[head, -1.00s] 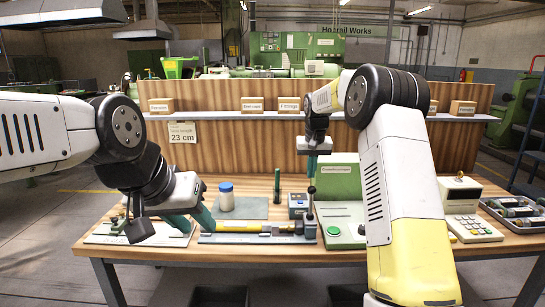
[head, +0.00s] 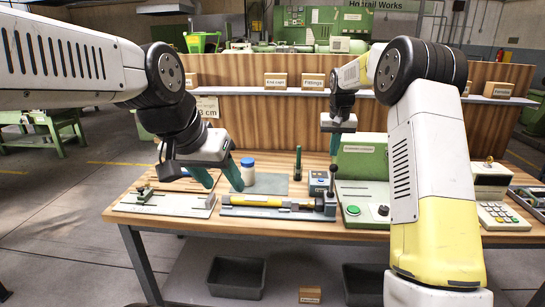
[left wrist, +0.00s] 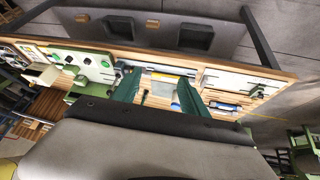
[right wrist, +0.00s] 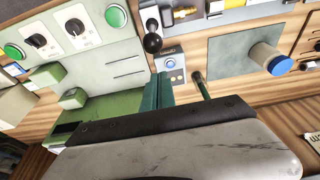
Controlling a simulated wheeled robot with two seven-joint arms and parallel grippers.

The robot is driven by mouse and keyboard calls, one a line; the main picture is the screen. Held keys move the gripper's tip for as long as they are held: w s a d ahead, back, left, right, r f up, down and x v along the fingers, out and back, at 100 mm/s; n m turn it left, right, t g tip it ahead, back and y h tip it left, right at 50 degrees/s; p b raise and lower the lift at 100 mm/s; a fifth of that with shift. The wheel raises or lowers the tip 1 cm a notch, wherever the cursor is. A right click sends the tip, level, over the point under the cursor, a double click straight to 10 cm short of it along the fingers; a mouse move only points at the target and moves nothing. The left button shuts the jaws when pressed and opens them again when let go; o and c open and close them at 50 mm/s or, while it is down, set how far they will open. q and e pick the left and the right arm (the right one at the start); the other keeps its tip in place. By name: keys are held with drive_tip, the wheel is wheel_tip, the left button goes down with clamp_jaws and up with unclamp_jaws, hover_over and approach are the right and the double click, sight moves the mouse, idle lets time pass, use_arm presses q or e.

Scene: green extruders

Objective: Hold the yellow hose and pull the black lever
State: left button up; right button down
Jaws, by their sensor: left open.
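The yellow hose (head: 270,202) lies along a grey fixture (head: 265,212) on the bench, with a black fitting at its right end. The black lever (head: 333,176) stands upright at the fixture's right end; its round black knob (right wrist: 152,42) shows in the right wrist view. My left gripper (head: 223,185) is open and empty, above and behind the hose's left end. Its two green fingers are spread apart in the left wrist view (left wrist: 158,92). My right gripper (head: 335,153) hangs just above the lever, apart from it. Its fingers look together and empty in the right wrist view (right wrist: 158,86).
A white jar with a blue lid (head: 248,170) stands on a grey mat close to my left fingers. A green post (head: 298,163) and a small button box (head: 319,183) stand behind the fixture. A green control box (head: 365,195) is right of the lever.

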use_arm(q)
drive_tip(key=w+r+m+g, duration=0.15)
drive_tip(key=w+m, duration=0.35)
drive_tip(key=w, duration=0.6)
drive_tip(key=m+g+y, duration=0.2)
drive_tip(key=m+g, duration=0.2)
drive_tip(key=m, duration=0.7)
hover_over(256, 198)
wheel_tip(256, 198, down, 19)
wheel_tip(256, 198, down, 12)
drive_tip(key=shift+w+r, duration=0.15)
drive_tip(key=shift+r, duration=0.05)
clamp_jaws()
